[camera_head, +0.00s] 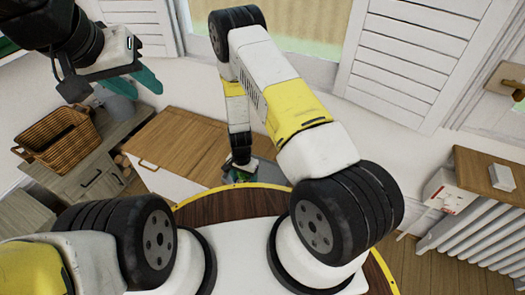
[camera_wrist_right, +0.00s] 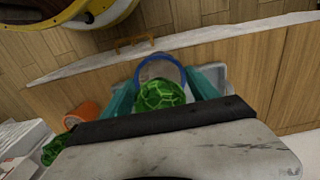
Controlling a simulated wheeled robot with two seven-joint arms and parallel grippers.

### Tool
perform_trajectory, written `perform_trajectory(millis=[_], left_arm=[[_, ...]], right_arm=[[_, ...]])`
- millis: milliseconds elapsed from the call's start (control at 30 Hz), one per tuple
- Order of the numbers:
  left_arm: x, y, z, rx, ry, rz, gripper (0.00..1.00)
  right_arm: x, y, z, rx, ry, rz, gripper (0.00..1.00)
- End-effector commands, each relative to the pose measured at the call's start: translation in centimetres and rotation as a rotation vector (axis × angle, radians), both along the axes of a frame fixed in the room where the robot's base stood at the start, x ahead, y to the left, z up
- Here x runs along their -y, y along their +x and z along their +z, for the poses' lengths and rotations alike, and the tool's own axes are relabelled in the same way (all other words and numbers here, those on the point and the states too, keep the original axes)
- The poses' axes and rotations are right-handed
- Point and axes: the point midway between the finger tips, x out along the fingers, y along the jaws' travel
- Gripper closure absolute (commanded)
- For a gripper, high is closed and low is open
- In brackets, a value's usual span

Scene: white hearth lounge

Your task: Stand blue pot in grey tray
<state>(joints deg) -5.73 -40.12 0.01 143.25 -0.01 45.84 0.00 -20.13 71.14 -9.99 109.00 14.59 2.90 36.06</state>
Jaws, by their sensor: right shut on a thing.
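The blue pot (camera_wrist_right: 146,60) shows as a blue rim between the teal fingers of my right gripper (camera_wrist_right: 163,92) in the right wrist view. A green, shell-patterned thing (camera_wrist_right: 158,97) covers the near part of the pot. My right gripper is shut on the pot. In the head view my right arm reaches down past the wooden counter, with a bit of green at its end; the fingers are hidden. A pale grey edge (camera_wrist_right: 217,72) beside the right finger may be the grey tray; I cannot tell. My left gripper (camera_head: 127,86) hangs at upper left, fingers apart, apparently empty.
A wicker basket (camera_head: 57,138) and a grey container (camera_head: 119,108) stand on the grey cabinet at left. A wood-topped counter (camera_head: 175,138) adjoins it. An orange pot (camera_wrist_right: 84,113) lies near my right gripper. A radiator (camera_head: 480,235) stands at right.

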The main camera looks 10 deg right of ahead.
Motion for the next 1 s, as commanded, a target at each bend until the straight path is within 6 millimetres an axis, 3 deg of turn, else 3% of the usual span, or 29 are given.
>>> perform_trajectory(millis=[300, 500, 867, 1000], left_arm=[[0.0, 0.0, 0.0, 0.000, 0.000, 0.000, 0.64], [0.0, 0.0, 0.0, 0.000, 0.000, 0.000, 0.64], [0.0, 0.0, 0.0, 0.000, 0.000, 0.000, 0.64], [0.0, 0.0, 0.0, 0.000, 0.000, 0.000, 0.64]], right_arm=[[7.0, 4.0, -0.7, 0.002, 0.000, -0.008, 0.97], [10.7, 6.2, -1.2, 0.002, 0.000, -0.004, 0.97], [13.4, 7.7, -1.4, 0.002, -0.001, -0.003, 0.97], [13.2, 7.5, -3.9, -0.001, 0.000, -0.001, 0.97]])
